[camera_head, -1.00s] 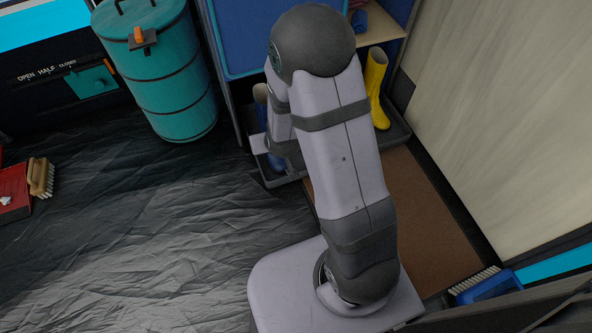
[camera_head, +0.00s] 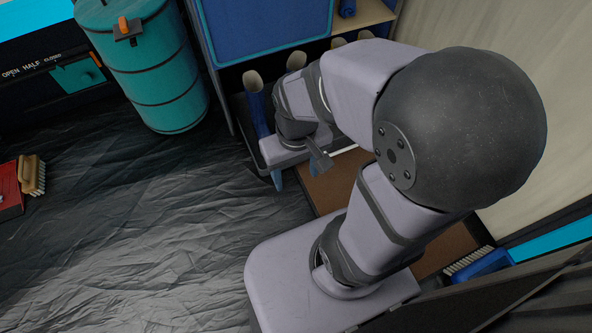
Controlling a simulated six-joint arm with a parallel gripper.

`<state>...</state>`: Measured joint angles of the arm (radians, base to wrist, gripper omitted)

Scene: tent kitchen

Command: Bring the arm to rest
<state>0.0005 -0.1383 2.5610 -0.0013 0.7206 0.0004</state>
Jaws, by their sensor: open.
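My gripper (camera_head: 295,174) points down in front of the boot shelf, left of my folded arm. Its two fingertips are apart and I see nothing between them. My arm is bent, with its large dark elbow joint close to the camera at the right. The elbow hides part of the mat and the pale wall.
Boots, one of them a blue boot (camera_head: 257,108), stand under the blue-fronted shelf (camera_head: 268,28) behind my gripper. A teal barrel (camera_head: 157,75) stands at upper left. A brown mat (camera_head: 333,183) lies beneath my arm. The dark floor (camera_head: 130,230) at left is mostly clear.

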